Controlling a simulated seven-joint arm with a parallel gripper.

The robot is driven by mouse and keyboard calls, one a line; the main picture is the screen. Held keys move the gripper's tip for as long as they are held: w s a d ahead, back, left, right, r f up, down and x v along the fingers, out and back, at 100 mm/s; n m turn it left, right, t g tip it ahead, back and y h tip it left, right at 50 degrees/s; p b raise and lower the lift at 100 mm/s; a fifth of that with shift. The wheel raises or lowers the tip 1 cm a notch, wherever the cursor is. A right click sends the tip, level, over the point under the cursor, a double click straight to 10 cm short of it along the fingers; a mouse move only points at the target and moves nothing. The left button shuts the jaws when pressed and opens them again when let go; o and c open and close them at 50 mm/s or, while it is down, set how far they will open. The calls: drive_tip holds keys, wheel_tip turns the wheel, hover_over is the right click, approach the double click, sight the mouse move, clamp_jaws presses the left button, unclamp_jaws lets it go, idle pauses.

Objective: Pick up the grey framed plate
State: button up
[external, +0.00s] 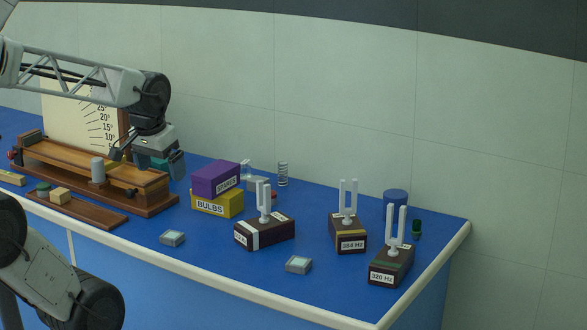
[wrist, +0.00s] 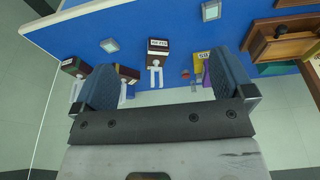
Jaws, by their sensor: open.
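Two small square framed plates lie flat on the blue bench, and both look greyish. One plate (external: 172,238) is near the front edge, left of the tuning forks, and also shows in the wrist view (wrist: 210,10) at the top edge. The other plate (external: 298,264) lies further right and also shows in the wrist view (wrist: 109,45). I cannot tell for certain which has the grey frame.
Tuning forks on dark boxes stand near the plates, one labelled 384 Hz (external: 349,240) and one 320 Hz (external: 391,268). A purple box (external: 215,180) sits on a yellow BULBS box (external: 217,203). The wooden stand (external: 75,172) fills the left. The blue bench is clear around both plates.

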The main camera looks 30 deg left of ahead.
drive_tip(key=c, duration=0.3)
drive_tip(key=shift+w, duration=0.1)
drive_tip(key=w+a+f+n+g, duration=0.1)
drive_tip(key=w+a+f+n, duration=0.3)
drive_tip(key=w+f+n, duration=0.1)
drive_tip(key=w+a+f+n, duration=0.4)
drive_tip(key=w+f+n, duration=0.1)
drive_tip(key=f+n, duration=0.1)
drive_tip(key=w+a+f+n+g, duration=0.1)
drive_tip(key=w+a+f+n, duration=0.3)
drive_tip(key=n, duration=0.4)
drive_tip(key=shift+w+f+g, duration=0.15)
drive_tip(key=shift+w+f, duration=0.1)
drive_tip(key=shift+f, duration=0.4)
drive_tip(key=shift+w+f+g, duration=0.15)
drive_tip(key=shift+w+f, duration=0.1)
drive_tip(key=shift+f, duration=0.4)
drive_tip(key=shift+w+a+f+n, duration=0.1)
drive_tip(key=shift+a+f+n, duration=0.05)
drive_tip(key=shift+f+n, duration=0.25)
